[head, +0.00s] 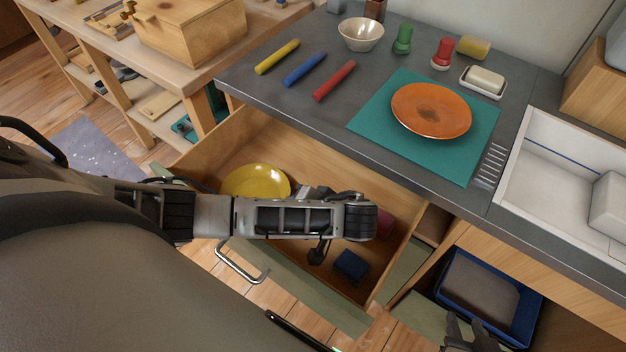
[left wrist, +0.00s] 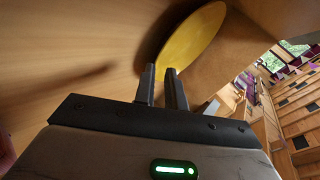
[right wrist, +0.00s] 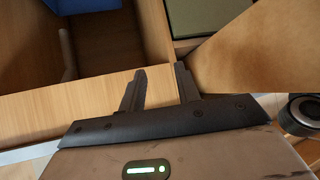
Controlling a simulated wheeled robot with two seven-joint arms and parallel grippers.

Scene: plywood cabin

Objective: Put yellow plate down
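The yellow plate (head: 256,182) is inside the open drawer, at its left part in the head view. In the left wrist view the plate (left wrist: 193,38) stretches up from my left fingertips. My left gripper (left wrist: 159,68) has its fingers close together at the plate's near rim and appears shut on it. In the head view my left forearm hides these fingertips and part of the plate's edge. I cannot tell whether the plate touches the drawer floor. My right gripper (right wrist: 160,70) is open and empty beside the drawer; it shows at the bottom right of the head view (head: 470,335).
The open drawer (head: 220,150) also holds a blue item (head: 351,265) and a red item (head: 385,222). The counter above bears an orange plate (head: 431,108) on a teal mat (head: 372,122), crayon-like sticks and a bowl (head: 361,34). A blue bin (head: 520,318) sits lower right.

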